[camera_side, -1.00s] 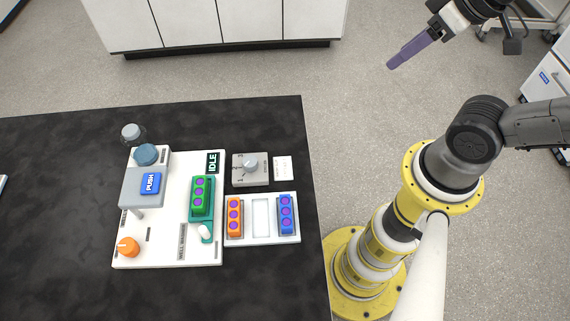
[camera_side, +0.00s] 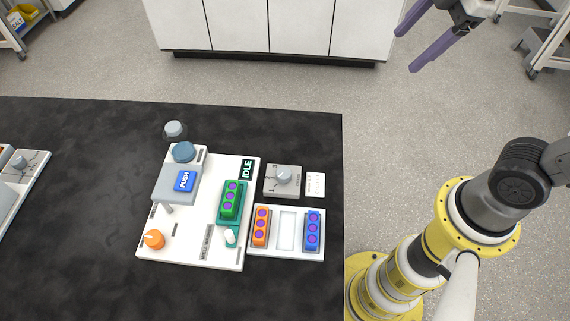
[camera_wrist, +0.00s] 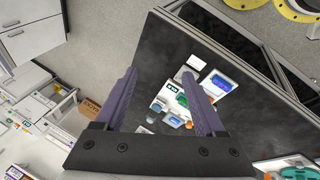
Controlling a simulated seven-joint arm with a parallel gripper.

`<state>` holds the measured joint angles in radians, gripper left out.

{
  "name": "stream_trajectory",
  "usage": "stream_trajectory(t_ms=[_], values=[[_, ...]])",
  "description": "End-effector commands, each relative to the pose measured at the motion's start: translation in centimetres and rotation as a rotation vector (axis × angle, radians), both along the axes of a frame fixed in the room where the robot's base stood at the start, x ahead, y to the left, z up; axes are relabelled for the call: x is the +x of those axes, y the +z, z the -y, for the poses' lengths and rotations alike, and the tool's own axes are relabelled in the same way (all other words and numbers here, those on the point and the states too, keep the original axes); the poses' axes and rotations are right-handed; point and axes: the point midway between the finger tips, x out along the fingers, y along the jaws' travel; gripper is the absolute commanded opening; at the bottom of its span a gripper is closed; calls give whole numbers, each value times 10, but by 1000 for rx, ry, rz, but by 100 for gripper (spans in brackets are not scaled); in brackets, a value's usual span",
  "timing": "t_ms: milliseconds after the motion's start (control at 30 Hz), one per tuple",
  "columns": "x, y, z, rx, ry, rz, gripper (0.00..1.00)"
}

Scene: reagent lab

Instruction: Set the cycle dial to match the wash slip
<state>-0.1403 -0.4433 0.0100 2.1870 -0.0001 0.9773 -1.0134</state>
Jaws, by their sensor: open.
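The cycle dial (camera_side: 284,176) is a round light-grey knob on a square grey plate (camera_side: 270,189) at the upper right of the white panel in the side view. Its setting is too small to read. A small white slip (camera_side: 315,185) lies just right of the plate; its marks are not legible. My gripper (camera_side: 408,50) is at the top right of the side view, high up and well away from the dial. Its purple fingers are apart with nothing between them. In the wrist view the fingers (camera_wrist: 163,106) frame the distant table.
A white tray (camera_side: 273,251) holds orange (camera_side: 261,226) and blue (camera_side: 313,231) strips.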

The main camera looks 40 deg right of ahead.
Motion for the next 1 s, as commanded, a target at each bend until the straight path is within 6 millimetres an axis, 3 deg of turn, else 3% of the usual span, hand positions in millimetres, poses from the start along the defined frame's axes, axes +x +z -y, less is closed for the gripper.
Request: stream_trajectory(t_ms=[100,300,433,600,767,1000], values=[[36,-6,-32,-86,279,-60,72],[80,-35,-97,-188,676,-155,72],[94,-66,-142,-223,848,-222,72],[94,-104,-183,-244,946,-301,72],[83,-124,-199,-258,992,-345,72],[81,-148,-199,-258,994,-348,72]])
